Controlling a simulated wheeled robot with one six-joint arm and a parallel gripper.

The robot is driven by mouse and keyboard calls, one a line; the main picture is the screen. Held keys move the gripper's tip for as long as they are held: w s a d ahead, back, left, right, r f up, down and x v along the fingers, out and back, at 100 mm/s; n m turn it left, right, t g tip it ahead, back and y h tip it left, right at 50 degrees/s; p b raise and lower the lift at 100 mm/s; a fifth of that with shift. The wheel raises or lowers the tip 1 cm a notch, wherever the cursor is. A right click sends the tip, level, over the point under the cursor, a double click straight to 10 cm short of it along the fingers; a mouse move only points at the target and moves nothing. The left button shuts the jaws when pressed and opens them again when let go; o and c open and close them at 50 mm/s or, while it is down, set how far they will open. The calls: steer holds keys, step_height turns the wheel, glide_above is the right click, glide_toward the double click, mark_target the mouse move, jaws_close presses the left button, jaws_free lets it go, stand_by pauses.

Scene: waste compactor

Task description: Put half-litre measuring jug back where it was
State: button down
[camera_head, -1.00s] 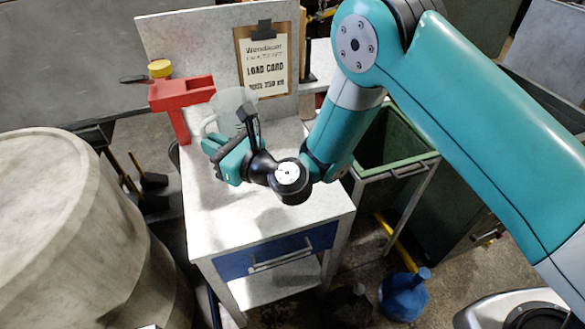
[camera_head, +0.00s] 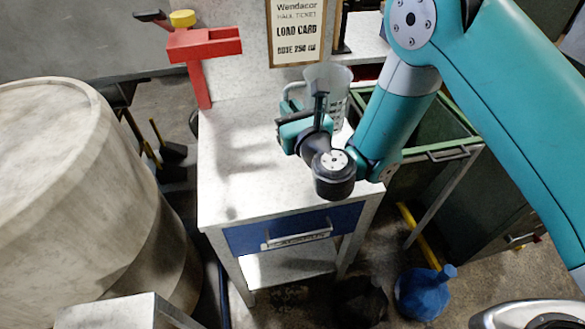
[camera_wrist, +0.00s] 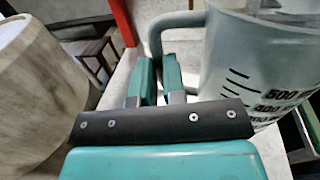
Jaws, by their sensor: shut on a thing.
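The half-litre measuring jug (camera_head: 332,82) is translucent grey with dark graduation marks. It is upright over the back right part of the white worktop (camera_head: 240,180). My gripper (camera_head: 296,118) is shut on the jug's handle, at the jug's left side. In the wrist view my gripper's teal fingers (camera_wrist: 160,82) meet at the handle, and the jug (camera_wrist: 255,65) fills the right side with its 500 mark showing. My wrist hides the jug's lower part in the head view, so I cannot tell whether its base touches the worktop.
A red stand (camera_head: 203,50) with a yellow knob rises at the worktop's back left. A load card (camera_head: 297,30) hangs behind. A green bin (camera_head: 425,125) stands right, a large pale drum (camera_head: 85,190) left. The worktop's front and left are clear.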

steer(key=shift+f+b, duration=4.35)
steer(key=shift+f, duration=2.25)
steer(key=shift+f, duration=0.2)
steer(key=c, duration=1.2)
jaws_free()
